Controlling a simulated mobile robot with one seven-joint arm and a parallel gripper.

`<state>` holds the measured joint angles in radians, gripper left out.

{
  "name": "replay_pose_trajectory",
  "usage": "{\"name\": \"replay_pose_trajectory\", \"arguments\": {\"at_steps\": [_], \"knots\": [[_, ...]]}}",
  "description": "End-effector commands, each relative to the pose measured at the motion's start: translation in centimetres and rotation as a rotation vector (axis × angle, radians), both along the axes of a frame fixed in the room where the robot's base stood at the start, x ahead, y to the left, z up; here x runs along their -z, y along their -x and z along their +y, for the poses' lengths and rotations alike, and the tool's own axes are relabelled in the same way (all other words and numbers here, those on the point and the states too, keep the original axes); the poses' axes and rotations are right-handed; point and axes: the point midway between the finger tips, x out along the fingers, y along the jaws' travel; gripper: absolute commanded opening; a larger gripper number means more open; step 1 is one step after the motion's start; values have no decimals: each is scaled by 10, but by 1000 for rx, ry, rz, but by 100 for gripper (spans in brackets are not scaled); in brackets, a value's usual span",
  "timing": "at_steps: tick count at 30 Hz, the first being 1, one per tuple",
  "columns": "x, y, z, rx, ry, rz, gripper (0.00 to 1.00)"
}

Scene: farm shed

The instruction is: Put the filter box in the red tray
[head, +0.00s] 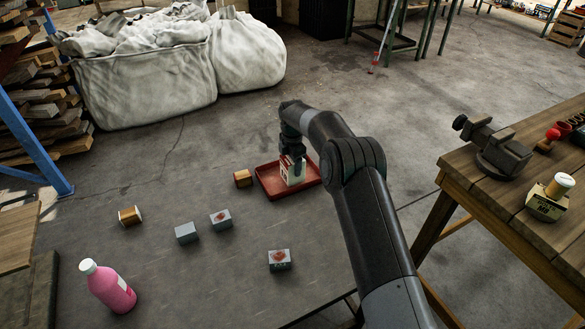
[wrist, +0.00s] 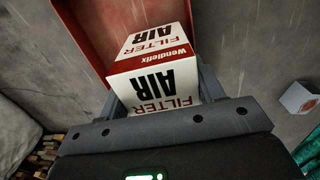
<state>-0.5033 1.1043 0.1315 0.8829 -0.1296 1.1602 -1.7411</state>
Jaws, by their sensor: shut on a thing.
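The filter box (wrist: 152,82) is white with a red band and the words "AIR FILTER". In the wrist view it sits between the fingers of my gripper (wrist: 160,100), which is shut on it. In the head view the filter box (head: 291,170) is upright over the red tray (head: 268,188), with my gripper (head: 291,155) above it. The red tray (wrist: 88,45) also shows behind the box in the wrist view. I cannot tell whether the box touches the tray floor.
A pink bottle (head: 108,287) stands front left. A wooden bench (head: 485,185) with a vise (head: 497,147) is at right.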

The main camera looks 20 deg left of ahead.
Motion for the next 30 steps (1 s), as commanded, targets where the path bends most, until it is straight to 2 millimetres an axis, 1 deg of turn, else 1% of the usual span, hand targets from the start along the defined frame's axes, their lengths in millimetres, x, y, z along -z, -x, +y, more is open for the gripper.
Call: {"name": "replay_pose_trajectory", "arguments": {"at_steps": [1,4,15,16,23,24,30], "knots": [[9,0,0,-1,1,1,31],[21,1,1,-1,0,1,31],[26,0,0,0,-1,0,31],[26,0,0,-1,-1,1,63],[26,0,0,-1,-1,1,82],[26,0,0,-1,-1,1,84],[25,0,0,0,-1,1,84]]}}
